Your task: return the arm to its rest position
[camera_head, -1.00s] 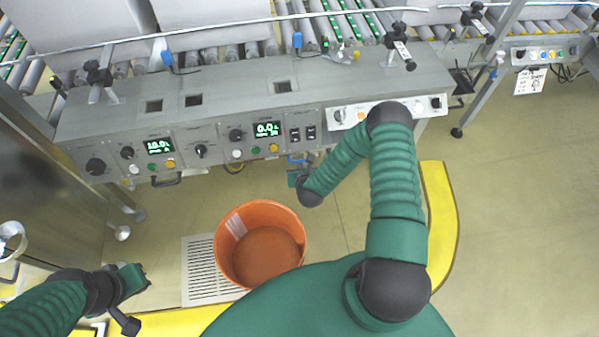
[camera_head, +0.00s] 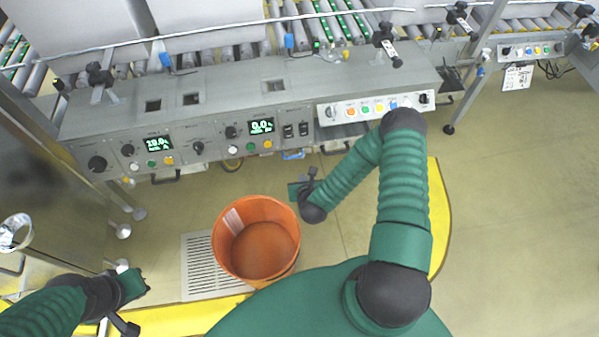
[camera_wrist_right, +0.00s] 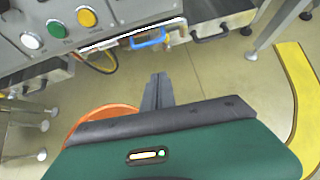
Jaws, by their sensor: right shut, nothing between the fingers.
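My right arm (camera_head: 404,190) is bent in front of the machine in the head view. Its gripper (camera_head: 295,190) is beside the upper right of the orange bucket, below the control panel. In the right wrist view the gripper's two fingers (camera_wrist_right: 158,92) are together, with nothing between them. My left gripper (camera_head: 140,283) is at the lower left of the head view, left of the floor grate. The gap between its fingers is not clear, so I cannot tell if it is open.
An orange bucket (camera_head: 256,210) stands on the floor between the arms, next to a white grate (camera_head: 198,262). The grey machine panel (camera_head: 215,125) with buttons and displays spans the back. A steel cabinet (camera_head: 45,185) is at left. The floor at right (camera_head: 520,200) is clear.

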